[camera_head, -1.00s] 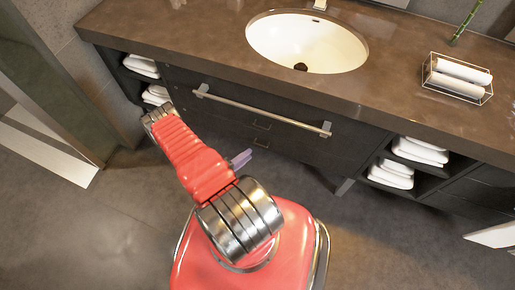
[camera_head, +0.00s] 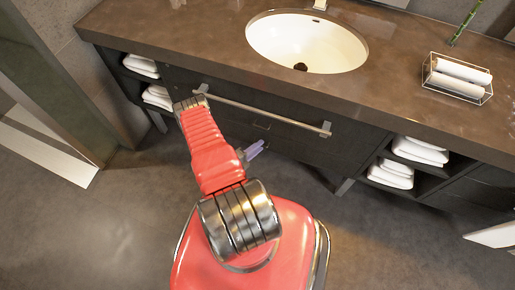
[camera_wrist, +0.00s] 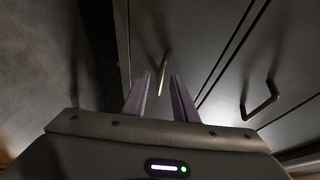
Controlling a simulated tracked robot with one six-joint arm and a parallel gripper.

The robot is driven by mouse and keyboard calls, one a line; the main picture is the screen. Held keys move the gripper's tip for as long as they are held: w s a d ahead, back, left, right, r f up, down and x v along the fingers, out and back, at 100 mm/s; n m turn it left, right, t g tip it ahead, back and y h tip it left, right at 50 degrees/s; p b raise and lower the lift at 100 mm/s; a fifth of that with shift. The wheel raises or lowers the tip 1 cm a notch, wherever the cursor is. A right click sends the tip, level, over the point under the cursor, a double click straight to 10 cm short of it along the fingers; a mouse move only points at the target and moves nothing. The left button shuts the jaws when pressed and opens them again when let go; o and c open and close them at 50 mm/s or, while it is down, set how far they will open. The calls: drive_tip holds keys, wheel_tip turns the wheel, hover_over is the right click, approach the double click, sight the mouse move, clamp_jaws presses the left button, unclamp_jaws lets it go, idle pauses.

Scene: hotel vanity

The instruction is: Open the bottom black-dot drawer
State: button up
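The dark drawer front (camera_head: 305,145) is under the sink counter, below a long metal bar; small handles on it are partly visible in the head view. In the wrist view one handle (camera_wrist: 164,70) shows just ahead of and between the fingertips, and a second handle (camera_wrist: 261,102) is to the right, across a panel seam. I cannot make out a black dot or tell which handle is the bottom one. The drawers look shut. My gripper (camera_wrist: 161,75) has two purple fingers, apart and empty. It also shows small in the head view (camera_head: 255,150), near the drawer fronts.
A long metal towel bar (camera_head: 262,112) runs across the front above the drawers. Open shelves with folded white towels (camera_head: 390,173) stand at both sides. The counter (camera_head: 200,45) holds a sink (camera_head: 307,43) and a wire basket (camera_head: 457,78). The floor (camera_head: 80,225) at left is clear.

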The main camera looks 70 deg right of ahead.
drive_tip(key=shift+c, duration=0.5)
clamp_jaws()
drive_tip(key=shift+f, duration=0.1)
idle(0.8)
drive_tip(key=shift+a, duration=0.15)
